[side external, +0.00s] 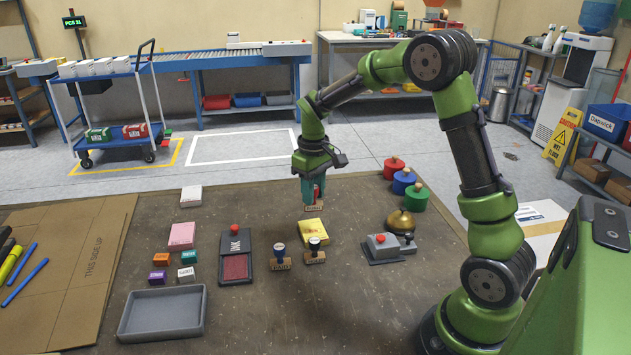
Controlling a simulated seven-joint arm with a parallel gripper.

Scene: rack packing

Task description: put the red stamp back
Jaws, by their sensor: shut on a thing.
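My gripper (314,196) points straight down near the far middle of the table. It is shut on the red stamp (314,208), whose pale wooden base with a printed label shows below the fingers. Only a little red of its handle shows between the fingers. I cannot tell whether the base touches the table.
A yellow block (312,229) lies just in front of my gripper. A grey device (382,245), a brass bell (401,222) and red, blue and green round containers (403,181) stand at right. An empty grey tray (160,313), small boxes and cardboard (85,255) are at left.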

